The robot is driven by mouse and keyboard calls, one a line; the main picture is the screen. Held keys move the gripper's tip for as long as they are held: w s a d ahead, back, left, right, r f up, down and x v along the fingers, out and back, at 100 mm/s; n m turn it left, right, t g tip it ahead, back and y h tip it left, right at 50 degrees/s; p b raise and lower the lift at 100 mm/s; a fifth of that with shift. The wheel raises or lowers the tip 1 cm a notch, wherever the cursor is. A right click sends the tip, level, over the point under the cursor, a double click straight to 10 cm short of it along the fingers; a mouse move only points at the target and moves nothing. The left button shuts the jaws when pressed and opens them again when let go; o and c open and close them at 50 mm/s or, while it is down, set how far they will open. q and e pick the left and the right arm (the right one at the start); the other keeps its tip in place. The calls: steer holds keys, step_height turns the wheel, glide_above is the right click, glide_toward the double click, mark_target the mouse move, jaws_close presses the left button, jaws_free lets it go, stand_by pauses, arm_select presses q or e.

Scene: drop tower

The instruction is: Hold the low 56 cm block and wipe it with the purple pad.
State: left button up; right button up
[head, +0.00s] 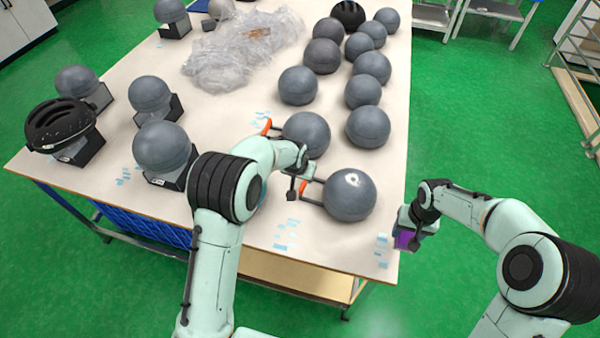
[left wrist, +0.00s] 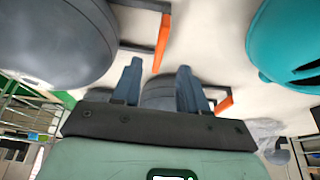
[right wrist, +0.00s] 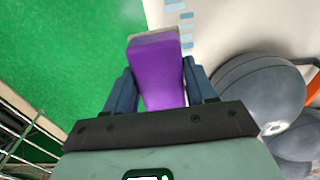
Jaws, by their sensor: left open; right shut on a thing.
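Two grey ball-shaped blocks with orange-gripped side handles are by my left arm: the front one (head: 349,195) has a pale patch on top, the other (head: 306,134) is just behind. I cannot read a size on either. The front one's orange grip (head: 304,188) is close to my left gripper (head: 300,180). In the left wrist view the left gripper (left wrist: 157,75) is open, with an orange grip (left wrist: 162,42) ahead of its fingertips, apart from them. My right gripper (head: 412,234) is shut on the purple pad (right wrist: 158,75), held off the table's right front corner.
More grey balls (head: 368,127) fill the table's right side. Balls on dark stands and a black helmet (head: 60,125) are at left. A teal helmet (left wrist: 290,45) is beside the left gripper. Clear plastic wrap (head: 240,50) lies at the back. Bare tabletop (head: 225,115) shows mid-table.

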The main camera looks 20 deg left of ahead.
mark_target(305, 182)
arm_select(q)
steer(key=x, duration=0.9)
steer(key=shift+w+f, duration=0.1)
steer(key=shift+f, duration=0.3)
jaws_close()
stand_by(0.9)
